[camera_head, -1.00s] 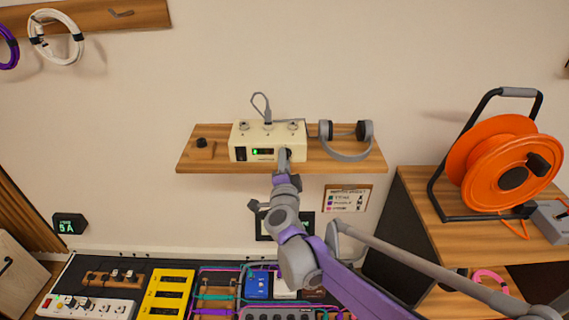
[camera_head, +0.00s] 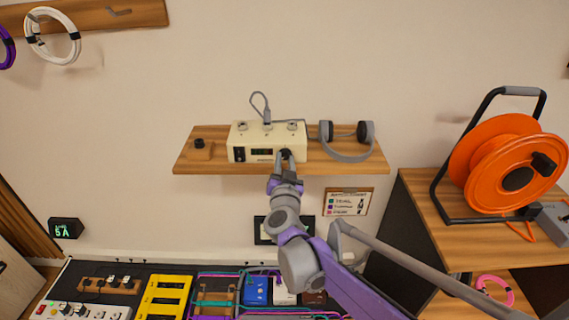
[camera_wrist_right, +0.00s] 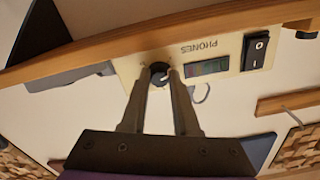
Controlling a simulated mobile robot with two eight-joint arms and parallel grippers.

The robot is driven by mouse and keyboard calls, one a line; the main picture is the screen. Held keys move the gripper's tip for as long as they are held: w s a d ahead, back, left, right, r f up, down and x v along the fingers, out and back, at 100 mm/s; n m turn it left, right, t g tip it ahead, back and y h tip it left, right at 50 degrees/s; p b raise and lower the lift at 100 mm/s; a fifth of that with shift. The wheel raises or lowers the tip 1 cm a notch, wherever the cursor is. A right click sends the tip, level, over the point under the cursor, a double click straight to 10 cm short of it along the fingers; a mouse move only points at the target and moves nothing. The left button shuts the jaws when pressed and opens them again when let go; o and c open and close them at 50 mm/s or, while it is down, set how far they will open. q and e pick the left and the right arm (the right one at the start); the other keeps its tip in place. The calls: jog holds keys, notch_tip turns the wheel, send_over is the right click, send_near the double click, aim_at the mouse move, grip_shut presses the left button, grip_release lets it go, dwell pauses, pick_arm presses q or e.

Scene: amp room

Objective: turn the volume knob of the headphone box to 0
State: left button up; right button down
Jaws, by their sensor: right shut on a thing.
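The cream headphone box (camera_head: 240,142) stands on the wooden wall shelf. Its dark volume knob (camera_wrist_right: 159,74) is on the front face, which reads PHONES in the right wrist view, where it appears upside down. A small display (camera_wrist_right: 207,67) and a black rocker switch (camera_wrist_right: 256,50) sit beside the knob. My right gripper (camera_head: 286,158) reaches the box from below and is shut on the knob. In the right wrist view its two fingers (camera_wrist_right: 160,78) lie on either side of the knob. A light mark shows on the knob. The display's reading is too small to tell.
Pedals and cables lie below. An orange cable reel (camera_head: 500,175) stands at right.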

jog(key=n, duration=0.4)
jog(key=shift+d+n+b, duration=0.1)
jog(key=shift+n+b, duration=0.3)
dwell(0.4)
jog(key=c, duration=0.7)
grip_release()
jog(key=shift+o, duration=0.2)
jog(key=s, duration=1)
jog(key=shift+s, duration=0.4)
